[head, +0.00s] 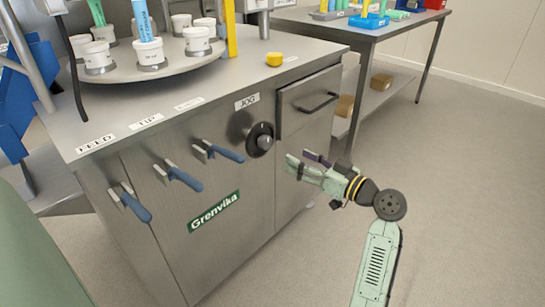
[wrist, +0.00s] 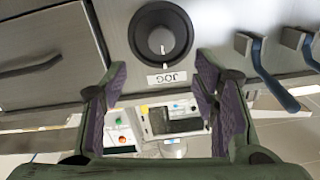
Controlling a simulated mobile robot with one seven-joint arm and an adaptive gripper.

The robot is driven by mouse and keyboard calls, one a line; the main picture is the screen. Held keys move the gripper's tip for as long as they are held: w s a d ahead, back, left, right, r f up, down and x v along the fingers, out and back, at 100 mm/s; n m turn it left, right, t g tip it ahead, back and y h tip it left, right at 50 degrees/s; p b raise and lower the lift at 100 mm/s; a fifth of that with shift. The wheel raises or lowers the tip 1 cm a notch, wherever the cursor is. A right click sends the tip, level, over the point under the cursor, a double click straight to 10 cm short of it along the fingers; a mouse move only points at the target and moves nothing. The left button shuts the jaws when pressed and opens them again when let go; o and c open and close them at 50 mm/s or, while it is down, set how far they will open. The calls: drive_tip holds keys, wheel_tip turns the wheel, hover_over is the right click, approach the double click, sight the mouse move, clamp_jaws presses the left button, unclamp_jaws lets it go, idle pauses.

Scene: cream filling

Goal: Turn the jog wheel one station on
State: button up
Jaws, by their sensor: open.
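The jog wheel (head: 261,139) is a round black knob with a light centre on the steel cabinet front, below the JOG label (head: 247,101). In the wrist view the jog wheel (wrist: 161,38) is at the top centre, with its label upside down beneath it. My gripper (head: 303,162) is to the right of the wheel in the head view, apart from it. In the wrist view my gripper (wrist: 161,95) has its two purple-padded fingers spread wide with nothing between them. The wheel lies beyond the fingertips, and no contact shows.
Blue-handled levers (head: 223,152) stick out left of the wheel. A drawer (head: 308,102) with a dark handle is to its right. A turntable (head: 150,70) with white cups and a yellow button (head: 274,59) are on top. The floor (head: 440,200) at right is clear.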

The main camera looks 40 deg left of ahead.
sight(268, 144)
drive_tip(key=a, duration=0.5)
drive_tip(key=a+p, duration=0.1)
drive_tip(key=a, duration=0.4)
drive_tip(key=shift+w+a+p, duration=0.2)
drive_tip(key=shift+a+p, duration=0.05)
drive_tip(key=shift+p, duration=0.05)
drive_tip(key=shift+c, duration=0.4)
drive_tip(key=c, duration=1.1)
